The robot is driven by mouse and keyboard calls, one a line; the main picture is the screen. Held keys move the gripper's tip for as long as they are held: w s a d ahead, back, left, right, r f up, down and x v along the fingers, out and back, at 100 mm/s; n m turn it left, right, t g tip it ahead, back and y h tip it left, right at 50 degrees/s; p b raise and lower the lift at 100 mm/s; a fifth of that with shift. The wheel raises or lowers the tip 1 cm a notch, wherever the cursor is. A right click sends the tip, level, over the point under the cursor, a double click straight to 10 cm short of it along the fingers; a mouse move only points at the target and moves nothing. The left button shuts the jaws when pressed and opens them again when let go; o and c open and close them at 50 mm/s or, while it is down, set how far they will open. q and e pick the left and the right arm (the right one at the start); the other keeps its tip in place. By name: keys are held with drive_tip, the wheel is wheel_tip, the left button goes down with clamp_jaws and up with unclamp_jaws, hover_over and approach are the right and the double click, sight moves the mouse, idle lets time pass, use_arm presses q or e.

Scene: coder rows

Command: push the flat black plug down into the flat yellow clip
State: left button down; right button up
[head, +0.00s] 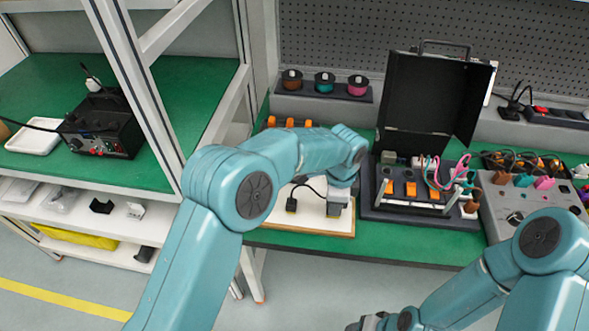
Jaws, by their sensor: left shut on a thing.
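My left gripper (338,207) is low over the right part of a pale board (312,222) with a wooden edge. It is shut, and the jaws hide most of what they hold. A thin black cable (308,184) loops from a small black block (291,204) on the board toward these jaws, so the held thing seems to be the flat black plug. The small black block shows a little yellow at its base. I cannot make out the flat yellow clip for certain. My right gripper (366,323) is partly visible at the bottom edge, and its jaws are unclear.
An open black case (425,100) stands behind a dark tray (385,212) with orange parts and pink wires, close right of my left gripper. A grey panel (510,215) is further right. Spools (324,82) stand at the back. Green bench (400,243) is bare along its front.

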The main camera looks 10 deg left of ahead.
use_arm(q)
drive_tip(key=shift+f, duration=0.25)
idle(0.5)
drive_tip(key=c, duration=0.9)
unclamp_jaws()
wheel_tip(320, 180, up, 16)
drive_tip(key=shift+r, duration=0.15)
